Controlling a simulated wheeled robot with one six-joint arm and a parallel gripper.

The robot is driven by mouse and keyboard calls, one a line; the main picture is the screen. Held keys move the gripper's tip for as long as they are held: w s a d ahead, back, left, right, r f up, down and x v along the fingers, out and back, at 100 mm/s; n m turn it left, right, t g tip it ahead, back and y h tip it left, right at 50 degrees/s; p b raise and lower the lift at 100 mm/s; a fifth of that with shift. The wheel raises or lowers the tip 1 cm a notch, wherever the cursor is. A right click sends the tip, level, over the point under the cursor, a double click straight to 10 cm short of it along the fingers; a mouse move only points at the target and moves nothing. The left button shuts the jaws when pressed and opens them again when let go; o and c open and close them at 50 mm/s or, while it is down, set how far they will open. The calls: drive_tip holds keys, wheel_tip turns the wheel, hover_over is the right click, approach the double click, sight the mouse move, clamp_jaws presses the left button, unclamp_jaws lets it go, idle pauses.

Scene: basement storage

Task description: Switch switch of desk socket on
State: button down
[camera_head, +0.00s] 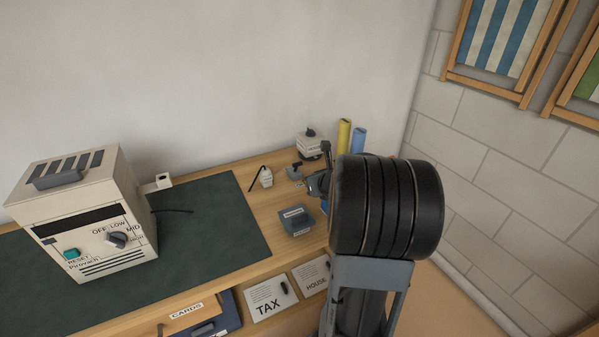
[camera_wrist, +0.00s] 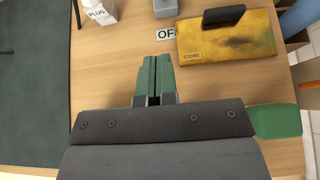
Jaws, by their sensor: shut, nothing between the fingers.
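My gripper shows in the wrist view (camera_wrist: 152,62); its two green fingers are shut together with nothing between them, above the wooden desk. In the head view my arm hides most of it. A grey block (camera_wrist: 165,8) is at the top edge of the wrist view, cut off by the frame. I cannot tell which piece is the desk socket's switch. A white block marked PLUG (camera_wrist: 98,10) stands left of it; it also shows in the head view (camera_head: 266,178).
The yellow plate marked STORE (camera_wrist: 225,45), with a dark handle, lies right of the fingertips. A grey box (camera_head: 297,220) sits near the desk's front edge. A white heater-like box (camera_head: 85,220) stands on the dark mat (camera_head: 215,225). Yellow and blue rolls (camera_head: 343,135) stand behind.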

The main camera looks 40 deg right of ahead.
sight(295, 167)
drive_tip(key=b+x, duration=0.1)
drive_tip(key=x, duration=0.5)
drive_tip(key=shift+w+f, duration=0.25)
drive_tip(key=shift+f, duration=0.05)
drive_tip(key=shift+w+d+r+p, duration=0.15)
drive_tip(key=shift+w+r+p, duration=0.25)
drive_tip(key=shift+w, duration=0.65)
drive_tip(key=shift+w+d+r, duration=0.15)
drive_tip(key=shift+w+r, duration=0.15)
drive_tip(key=shift+w, duration=0.55)
drive_tip(key=shift+w+r+p, duration=0.1)
drive_tip(key=shift+r+p, duration=0.25)
drive_tip(key=shift+p, duration=0.8)
drive_tip(key=shift+f+g+p, duration=0.1)
drive_tip(key=shift+g+p, duration=0.2)
drive_tip(key=shift+p, duration=0.15)
